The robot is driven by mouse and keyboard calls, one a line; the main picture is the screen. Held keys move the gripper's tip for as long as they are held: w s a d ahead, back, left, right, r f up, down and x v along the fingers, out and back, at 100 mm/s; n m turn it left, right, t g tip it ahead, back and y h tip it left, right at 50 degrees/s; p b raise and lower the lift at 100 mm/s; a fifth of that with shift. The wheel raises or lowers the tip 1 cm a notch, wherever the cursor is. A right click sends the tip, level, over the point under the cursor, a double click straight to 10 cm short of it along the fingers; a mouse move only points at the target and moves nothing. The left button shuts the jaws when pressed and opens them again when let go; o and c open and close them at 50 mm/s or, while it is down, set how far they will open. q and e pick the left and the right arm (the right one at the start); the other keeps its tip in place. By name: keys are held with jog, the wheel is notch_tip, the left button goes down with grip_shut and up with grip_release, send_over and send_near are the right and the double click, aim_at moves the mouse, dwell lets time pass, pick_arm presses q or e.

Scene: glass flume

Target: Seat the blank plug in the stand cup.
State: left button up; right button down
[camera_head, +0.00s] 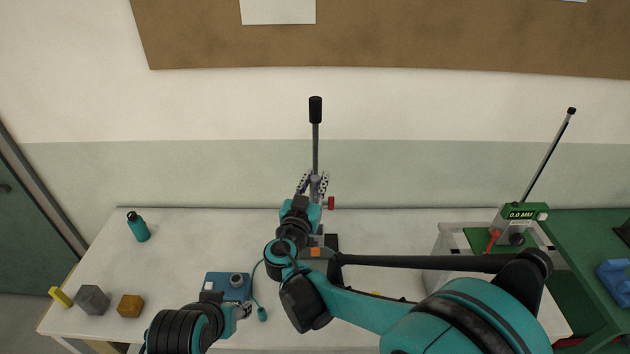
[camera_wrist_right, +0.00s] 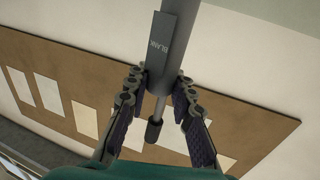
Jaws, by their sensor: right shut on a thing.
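My right gripper (camera_head: 314,185) is at the back middle of the table, shut on the blank plug (camera_head: 315,145). The plug stands about upright as a grey rod with a black top end. In the right wrist view the fingers close around its grey body (camera_wrist_right: 170,60), labelled BLANK. Its lower end is hidden behind my gripper and arm in the head view. A blue block with a grey round cup (camera_head: 237,280) sits at the front; I cannot tell whether this is the stand cup. My left gripper (camera_head: 242,309) is beside this block, its jaws too small to read.
A green meter (camera_head: 525,211) with a tilted rod stands at the right. A red knob (camera_head: 331,203) shows beside my right gripper.

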aim_at(314, 199)
jog(key=shift+f+b, duration=2.05)
jog(key=shift+f, duration=0.45)
jog(key=shift+b, duration=0.3)
jog(key=shift+f+b, duration=2.5)
jog(key=shift+f, duration=0.35)
jog(key=c, duration=1.2)
grip_release()
jog(key=shift+r, duration=0.1)
jog(key=v, duration=1.2)
